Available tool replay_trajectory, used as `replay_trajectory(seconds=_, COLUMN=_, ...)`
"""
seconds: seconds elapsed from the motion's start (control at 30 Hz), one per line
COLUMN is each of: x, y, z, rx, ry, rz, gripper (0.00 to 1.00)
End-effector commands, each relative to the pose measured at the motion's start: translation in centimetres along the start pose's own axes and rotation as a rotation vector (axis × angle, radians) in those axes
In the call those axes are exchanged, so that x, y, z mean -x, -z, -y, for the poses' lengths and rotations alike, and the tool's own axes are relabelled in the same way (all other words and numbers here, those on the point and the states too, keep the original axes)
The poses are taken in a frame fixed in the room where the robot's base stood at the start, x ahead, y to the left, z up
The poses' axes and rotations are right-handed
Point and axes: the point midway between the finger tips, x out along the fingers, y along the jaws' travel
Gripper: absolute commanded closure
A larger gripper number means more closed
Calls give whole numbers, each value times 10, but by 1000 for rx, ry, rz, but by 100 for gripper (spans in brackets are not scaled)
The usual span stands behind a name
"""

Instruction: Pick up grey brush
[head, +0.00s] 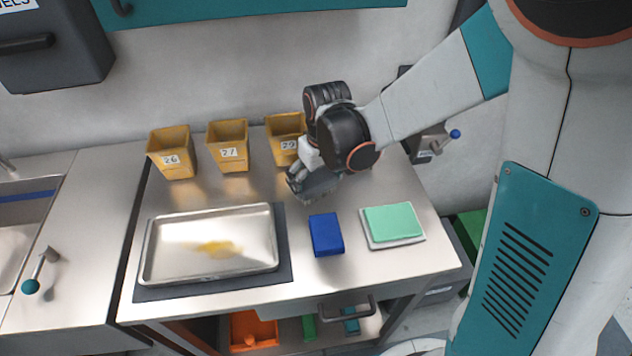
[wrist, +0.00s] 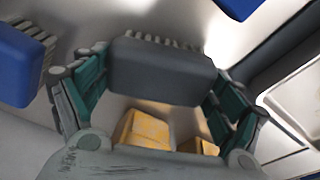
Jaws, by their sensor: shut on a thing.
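The grey brush (wrist: 160,72) is a dark grey block with a row of pale bristles, held between the two finger pads of my gripper (wrist: 155,88) in the wrist view. In the head view my gripper (head: 308,185) is over the back middle of the steel counter, just in front of the bin marked 29. The grey brush (head: 320,186) shows there only partly, below the fingers. I cannot tell for sure whether it is clear of the counter.
A metal tray (head: 160,266) with a yellow smear lies on a dark mat (head: 215,288). A blue block (head: 326,234) and a green pad on a white dish (head: 394,223) are at front right. Yellow bins 26 (head: 171,153), 27 (head: 228,146) and 29 (head: 285,138) line the back.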

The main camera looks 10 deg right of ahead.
Motion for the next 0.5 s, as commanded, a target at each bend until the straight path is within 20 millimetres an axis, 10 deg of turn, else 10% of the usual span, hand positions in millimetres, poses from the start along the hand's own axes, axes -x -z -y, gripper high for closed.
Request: replay_trajectory(seconds=0.5, x=61, y=9, z=0, rx=0, ry=0, rz=0, gripper=43)
